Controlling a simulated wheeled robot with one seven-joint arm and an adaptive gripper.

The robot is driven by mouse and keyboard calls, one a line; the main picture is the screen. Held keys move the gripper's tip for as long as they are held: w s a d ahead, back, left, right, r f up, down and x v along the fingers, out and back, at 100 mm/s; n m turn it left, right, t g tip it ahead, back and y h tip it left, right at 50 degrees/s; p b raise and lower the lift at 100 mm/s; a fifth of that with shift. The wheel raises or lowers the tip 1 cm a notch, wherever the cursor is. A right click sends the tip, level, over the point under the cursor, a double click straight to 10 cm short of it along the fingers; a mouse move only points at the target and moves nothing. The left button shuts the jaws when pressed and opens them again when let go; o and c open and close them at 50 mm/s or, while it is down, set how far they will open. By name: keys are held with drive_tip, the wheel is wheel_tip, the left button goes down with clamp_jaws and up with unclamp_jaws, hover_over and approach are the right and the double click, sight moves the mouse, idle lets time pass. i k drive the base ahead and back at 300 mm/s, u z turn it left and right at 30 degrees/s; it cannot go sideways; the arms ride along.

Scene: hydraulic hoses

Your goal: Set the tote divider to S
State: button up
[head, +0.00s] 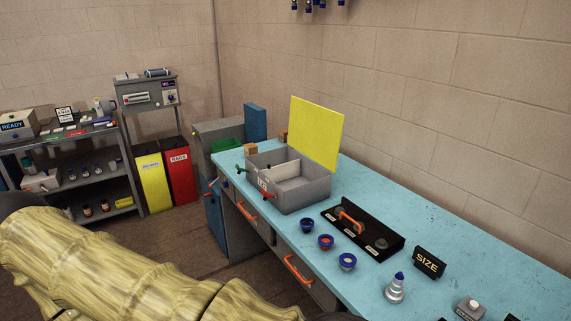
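A grey tote (303,197) stands on the blue workbench with its yellow lid (317,133) raised upright at the back. A pale divider (280,172) runs across inside, splitting it into a left and a right compartment; both look empty. A small white label (263,184) is on the tote's left front face, too small to read surely, with a red handle or knob (268,195) by it. Which marking the divider stands at cannot be told. My arm in a tan sleeve crosses the lower left, apart from the tote; my gripper is not in view.
Right of the tote lie a black tray (388,257) with an orange-handled piece, several blue-ringed fittings (325,242) and a SIZE sign (428,262). Orange drawer handles (298,270) stick out from the bench front. Yellow (154,182) and red bins stand at the back left.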

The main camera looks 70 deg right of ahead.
sight(277, 174)
drive_tip(key=z, duration=0.35)
drive_tip(key=i, duration=1.35)
drive_tip(key=z, duration=1.05)
drive_tip(key=i, duration=1)
drive_tip(key=z, duration=1.45)
drive_tip(key=i, duration=0.5)
drive_tip(key=z, duration=0.55)
